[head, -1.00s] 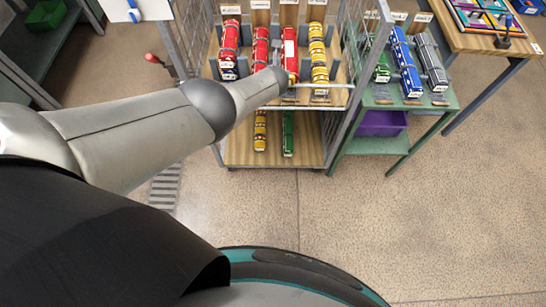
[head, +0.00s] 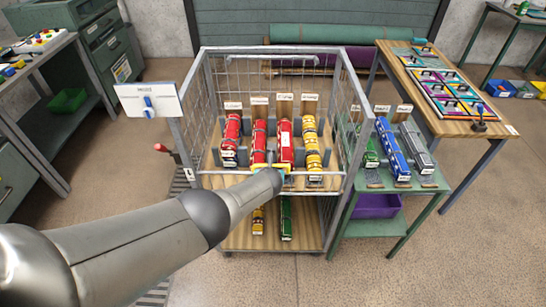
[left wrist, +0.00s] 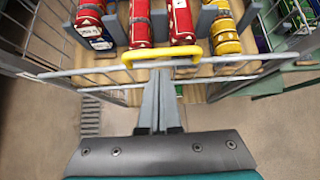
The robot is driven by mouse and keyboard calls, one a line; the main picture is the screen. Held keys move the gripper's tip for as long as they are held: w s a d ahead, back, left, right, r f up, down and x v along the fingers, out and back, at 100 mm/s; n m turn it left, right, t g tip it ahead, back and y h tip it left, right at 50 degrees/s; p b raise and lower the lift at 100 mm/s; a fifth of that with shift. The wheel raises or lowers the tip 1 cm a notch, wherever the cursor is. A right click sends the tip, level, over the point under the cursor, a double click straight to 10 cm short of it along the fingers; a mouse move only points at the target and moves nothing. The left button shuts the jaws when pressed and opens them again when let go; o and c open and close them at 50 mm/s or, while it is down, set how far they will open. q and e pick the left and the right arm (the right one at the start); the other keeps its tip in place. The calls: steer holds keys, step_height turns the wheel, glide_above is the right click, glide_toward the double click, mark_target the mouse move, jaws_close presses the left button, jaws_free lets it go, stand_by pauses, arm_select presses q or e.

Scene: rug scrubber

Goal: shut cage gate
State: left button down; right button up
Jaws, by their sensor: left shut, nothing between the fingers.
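The wire cage trolley (head: 192,80) stands ahead with its front toward me. A low front gate of metal bars (head: 325,190) crosses its opening at the upper shelf. I cannot tell whether it is fully closed. A yellow handle (head: 258,166) sits at the middle of the top bar and shows clearly in the left wrist view (left wrist: 150,54). My left gripper (head: 275,172) is at this handle, partly hidden by its own arm. In the left wrist view the fingers (left wrist: 160,78) are together and empty, just at the handle's near side. My right gripper is out of view.
Red and yellow rolls (head: 311,150) stand in the cage, with a few more below. A green side table (head: 415,185) with rolls stands close on the right. A red-knobbed lever (head: 160,148) and white panel (head: 130,97) are at the left. Floor in front is clear.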

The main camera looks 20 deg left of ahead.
arm_select(q)
step_height(320, 180, up, 10)
steer(key=p, duration=0.6)
steer(key=shift+f+p, duration=0.2)
steer(key=shift+p, duration=0.15)
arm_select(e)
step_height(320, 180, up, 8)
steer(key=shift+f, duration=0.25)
arm_select(q)
steer(key=shift+s, duration=0.1)
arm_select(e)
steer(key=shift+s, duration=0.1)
